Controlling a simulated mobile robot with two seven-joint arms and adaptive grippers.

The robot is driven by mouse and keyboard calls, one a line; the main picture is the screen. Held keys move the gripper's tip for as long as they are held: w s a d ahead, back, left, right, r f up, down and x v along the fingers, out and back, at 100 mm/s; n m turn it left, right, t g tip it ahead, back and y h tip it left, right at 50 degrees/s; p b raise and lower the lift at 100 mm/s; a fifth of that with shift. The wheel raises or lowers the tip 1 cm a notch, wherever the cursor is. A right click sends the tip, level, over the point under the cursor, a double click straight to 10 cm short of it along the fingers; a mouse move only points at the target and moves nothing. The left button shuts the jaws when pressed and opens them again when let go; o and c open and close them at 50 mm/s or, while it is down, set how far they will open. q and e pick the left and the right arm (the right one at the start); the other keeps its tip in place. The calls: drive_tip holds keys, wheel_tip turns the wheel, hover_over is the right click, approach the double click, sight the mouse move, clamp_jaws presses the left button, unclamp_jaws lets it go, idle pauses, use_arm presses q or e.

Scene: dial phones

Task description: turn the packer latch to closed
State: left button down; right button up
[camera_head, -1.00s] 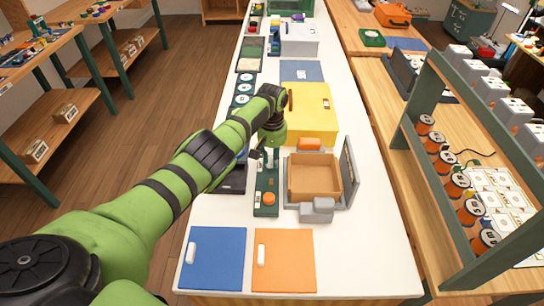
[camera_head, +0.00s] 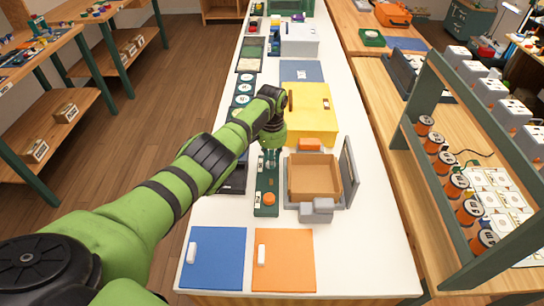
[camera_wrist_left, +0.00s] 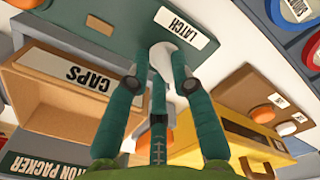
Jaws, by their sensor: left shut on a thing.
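My left gripper (camera_head: 270,157) is over the green control panel (camera_head: 261,186) beside the carton packer (camera_head: 318,207). In the left wrist view its green fingers (camera_wrist_left: 160,72) are shut around a pale latch handle (camera_wrist_left: 158,52). The handle stands on the dark green panel next to an upside-down "LATCH" label (camera_wrist_left: 180,28). The fingers hide part of the handle, and its exact angle is hard to tell. The packer holds an open brown carton (camera_head: 314,178), labelled "CAPS" in the wrist view (camera_wrist_left: 85,76). My right gripper is out of view.
An orange knob (camera_head: 269,198) is on the near end of the panel. The packer's grey lid (camera_head: 348,172) stands up on its right. A yellow box (camera_head: 308,108) is just behind. Blue (camera_head: 216,258) and orange (camera_head: 284,261) mats lie in front.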

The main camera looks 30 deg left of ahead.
use_arm(q)
drive_tip(key=m, duration=0.6)
drive_tip(key=shift+s+m, duration=0.15)
drive_tip(key=shift+m, duration=0.15)
drive_tip(key=m, duration=0.5)
drive_tip(key=shift+a, duration=0.1)
drive_tip(key=shift+m, duration=0.3)
drive_tip(key=c, duration=1.1)
unclamp_jaws()
drive_tip(key=shift+o, duration=0.2)
drive_tip(key=shift+r, duration=0.1)
wheel_tip(320, 180, up, 12)
drive_tip(key=shift+s, duration=0.1)
